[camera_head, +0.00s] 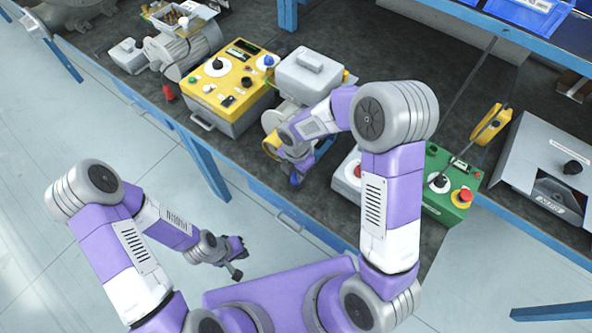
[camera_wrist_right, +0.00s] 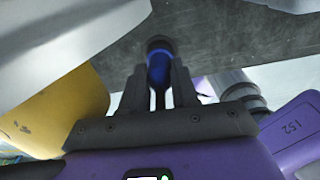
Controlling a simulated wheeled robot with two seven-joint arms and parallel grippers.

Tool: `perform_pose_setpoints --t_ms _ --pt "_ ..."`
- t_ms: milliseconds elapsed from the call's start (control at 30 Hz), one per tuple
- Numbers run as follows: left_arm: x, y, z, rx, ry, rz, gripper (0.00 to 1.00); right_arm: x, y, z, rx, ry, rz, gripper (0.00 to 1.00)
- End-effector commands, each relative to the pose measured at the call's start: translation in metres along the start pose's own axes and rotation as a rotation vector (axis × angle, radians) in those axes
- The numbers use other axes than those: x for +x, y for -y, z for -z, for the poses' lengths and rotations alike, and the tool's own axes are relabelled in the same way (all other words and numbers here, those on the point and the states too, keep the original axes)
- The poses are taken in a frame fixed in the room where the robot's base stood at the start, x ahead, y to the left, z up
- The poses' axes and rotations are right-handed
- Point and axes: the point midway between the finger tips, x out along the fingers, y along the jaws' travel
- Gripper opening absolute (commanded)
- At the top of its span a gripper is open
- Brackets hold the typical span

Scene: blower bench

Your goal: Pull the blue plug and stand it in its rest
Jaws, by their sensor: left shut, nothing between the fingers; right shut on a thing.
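The blue plug (camera_wrist_right: 158,68) is between the fingers of my right gripper (camera_wrist_right: 160,85) in the right wrist view. The gripper is shut on it. The plug has a dark collar at its far end, and I cannot tell whether it is in a socket. In the head view, my right gripper (camera_head: 294,179) is at the bench's front edge, below the grey-lidded unit (camera_head: 309,74), with the arm hiding part of it. My left gripper (camera_head: 236,258) is shut and empty over the floor, away from the bench. I cannot make out the plug's rest.
A yellow control box (camera_head: 229,84) stands left of my right arm. A green box (camera_head: 447,185) with a red button stands to the right, beside a grey slanted housing (camera_head: 550,165). The blue bench edge (camera_head: 253,203) runs in front. Dark bench top (camera_head: 465,100) shows bare behind the arm.

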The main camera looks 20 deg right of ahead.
Motion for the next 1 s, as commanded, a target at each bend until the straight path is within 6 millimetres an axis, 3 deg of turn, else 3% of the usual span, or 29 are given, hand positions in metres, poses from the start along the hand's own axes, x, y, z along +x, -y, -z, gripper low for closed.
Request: perform_pose_setpoints --t_ms 400,433,600,867,1000 --pt "0.004 0.002 0.000 0.000 0.000 0.000 0.00 0.006 0.000 0.000 0.000 0.000 0.000 0.00" --pt "0.004 0.002 0.000 0.000 0.000 0.000 0.00 0.006 0.000 0.000 0.000 0.000 0.000 0.33" --pt "0.004 0.001 0.000 0.000 0.000 0.000 0.00 0.006 0.000 0.000 0.000 0.000 0.000 0.59" --pt "0.004 0.001 0.000 0.000 0.000 0.000 0.00 0.005 0.000 0.000 0.000 0.000 0.000 0.59" --pt "0.000 0.000 0.000 0.000 0.000 0.000 0.00 -0.007 -0.001 -0.001 0.001 0.001 -0.004 0.59"
